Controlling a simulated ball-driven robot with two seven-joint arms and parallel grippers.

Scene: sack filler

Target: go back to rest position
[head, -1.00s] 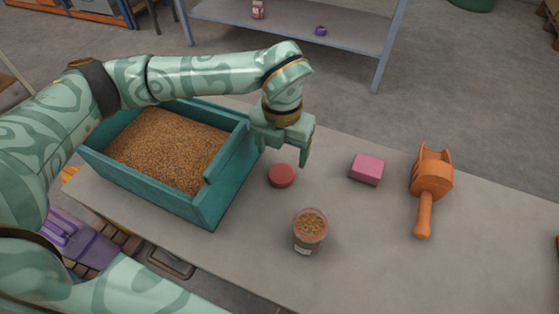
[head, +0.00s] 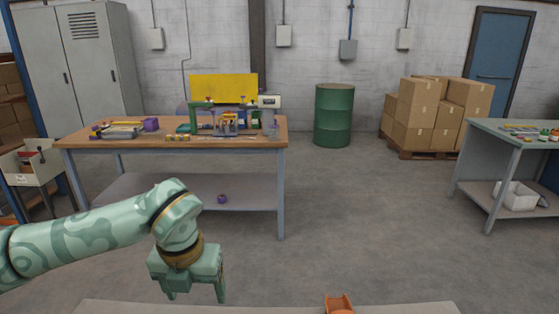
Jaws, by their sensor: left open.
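My left gripper (head: 196,294) is at the lower left of the head view, pointing down with its fingers apart and nothing between them. Its arm comes in from the left edge. It hangs above the far edge of the near table (head: 250,307), of which only a strip shows at the bottom. The top of an orange scoop (head: 339,304) shows at the bottom edge, to the right of the gripper and apart from it. My right gripper is not in view.
A wooden workbench (head: 110,143) with tools stands behind my left arm. A green drum (head: 333,115), stacked cardboard boxes (head: 416,112) and a grey-green table (head: 490,140) stand farther back and right. The floor between is clear.

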